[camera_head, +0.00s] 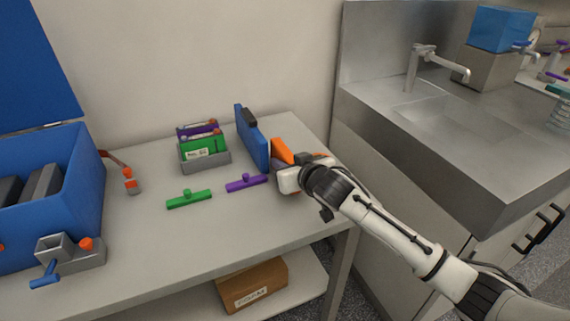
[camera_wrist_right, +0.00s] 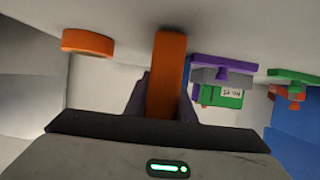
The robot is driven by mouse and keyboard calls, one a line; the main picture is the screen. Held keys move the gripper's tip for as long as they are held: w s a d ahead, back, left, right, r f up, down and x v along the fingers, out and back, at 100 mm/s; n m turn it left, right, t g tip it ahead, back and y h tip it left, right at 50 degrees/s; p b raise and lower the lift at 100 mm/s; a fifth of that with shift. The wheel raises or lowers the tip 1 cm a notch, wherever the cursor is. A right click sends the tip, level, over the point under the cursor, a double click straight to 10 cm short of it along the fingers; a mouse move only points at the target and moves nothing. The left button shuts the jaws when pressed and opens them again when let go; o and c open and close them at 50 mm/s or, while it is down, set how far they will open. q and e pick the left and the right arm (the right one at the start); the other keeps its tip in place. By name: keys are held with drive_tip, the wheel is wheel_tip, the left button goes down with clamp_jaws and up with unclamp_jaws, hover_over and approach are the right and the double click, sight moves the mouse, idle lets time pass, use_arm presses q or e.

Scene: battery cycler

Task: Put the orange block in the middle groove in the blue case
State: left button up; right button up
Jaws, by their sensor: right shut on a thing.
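The orange block (camera_head: 282,151) stands upright near the right end of the table. My right gripper (camera_head: 280,163) is shut on it. In the right wrist view the orange block (camera_wrist_right: 167,70) sits between the two dark fingers. I cannot tell whether its lower edge touches the table. The blue case (camera_head: 84,185) is at the far left of the table, with its lid (camera_head: 35,60) raised. Dark slabs (camera_head: 44,182) stand inside it with gaps between them. The middle groove's floor is hidden. My left gripper is out of view.
A blue panel with a black top (camera_head: 252,137) stands just left of the held block. A grey tray (camera_head: 205,164) holds green and purple pieces. Green (camera_head: 189,198) and purple (camera_head: 247,183) handled bars lie in front. A grey crank device (camera_head: 80,256) stands before the case.

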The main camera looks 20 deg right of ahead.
drive_tip(key=shift+f, duration=0.15)
drive_tip(key=o, duration=0.7)
drive_tip(key=shift+o, duration=0.2)
drive_tip(key=shift+s, duration=0.1)
drive_tip(key=p+v, duration=0.1)
drive_tip(key=v, duration=1.1)
